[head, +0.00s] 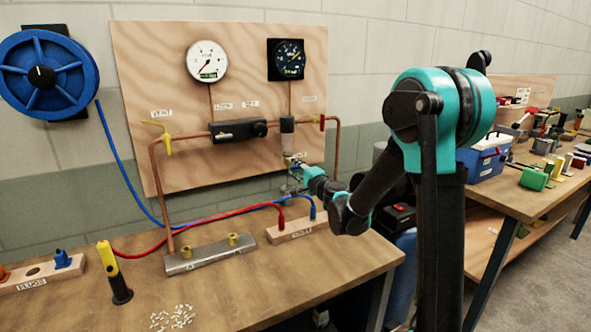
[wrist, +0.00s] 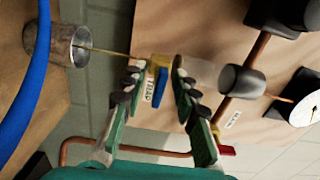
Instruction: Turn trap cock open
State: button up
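The trap cock shows in the wrist view as a brass body (wrist: 160,64) with a blue lever handle (wrist: 160,84). A tag reading TRAP (wrist: 149,90) lies beside the handle. In the wrist view my gripper (wrist: 158,72) has its two fingers apart, one on each side of the cock. The fingertips are close to the brass body; I cannot tell whether either touches it.
A thin tube runs from the cock toward a metal can (wrist: 72,45). Copper pipe (head: 337,150) and a red-handled valve (head: 322,122) are close on the right. Red and blue hoses cross the bench (head: 215,285) below. Gauges (head: 207,61) hang above.

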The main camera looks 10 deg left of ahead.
jog(key=v, duration=1.2)
